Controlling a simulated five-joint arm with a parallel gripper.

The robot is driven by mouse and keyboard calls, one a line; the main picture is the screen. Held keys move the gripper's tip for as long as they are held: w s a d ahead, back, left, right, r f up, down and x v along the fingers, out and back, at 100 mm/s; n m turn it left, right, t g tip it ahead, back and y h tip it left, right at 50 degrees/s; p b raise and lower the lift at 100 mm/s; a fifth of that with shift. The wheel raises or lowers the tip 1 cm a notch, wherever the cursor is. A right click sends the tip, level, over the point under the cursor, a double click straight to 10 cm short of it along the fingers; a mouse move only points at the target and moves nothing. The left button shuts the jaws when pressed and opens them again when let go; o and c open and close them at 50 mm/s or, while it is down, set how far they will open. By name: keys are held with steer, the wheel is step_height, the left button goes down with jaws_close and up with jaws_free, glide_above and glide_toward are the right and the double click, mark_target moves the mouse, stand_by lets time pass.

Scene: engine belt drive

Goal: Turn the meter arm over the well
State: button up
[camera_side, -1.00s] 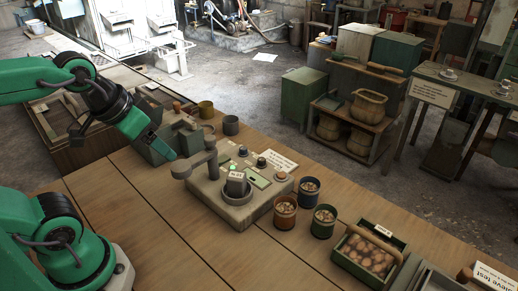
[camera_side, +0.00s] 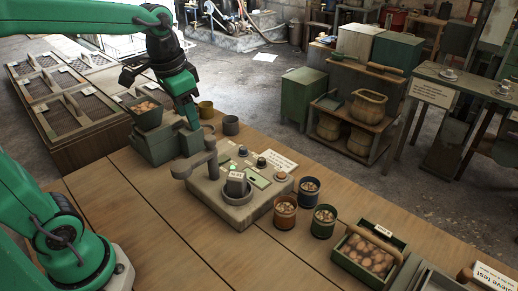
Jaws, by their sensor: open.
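The grey meter (camera_side: 262,200) stands on the wooden bench. Its meter arm (camera_side: 193,165) sticks out from the top of an upright post and points to the left, off to the side of the well. The round well (camera_side: 226,196) is in the meter's front part, and a small grey block with a pale label (camera_side: 236,183) shows inside its rim. My gripper (camera_side: 193,126) points down behind the meter arm, above and apart from it. It holds nothing that I can see; its fingertips are small and dark in this view.
A green box with a hopper of nuts (camera_side: 147,114) stands close left of my gripper. The bench front is clear.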

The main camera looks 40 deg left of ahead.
steer(key=m+g, duration=0.1)
steer(key=g, duration=0.1)
glide_toward(210, 137)
steer(key=shift+s+d+f, duration=0.15)
steer(key=shift+s, duration=0.6)
steer(key=shift+w+a+f, duration=0.25)
steer(key=shift+w+f, duration=0.1)
steer(key=shift+w, duration=0.4)
steer(key=shift+f, duration=3.9)
jaws_close()
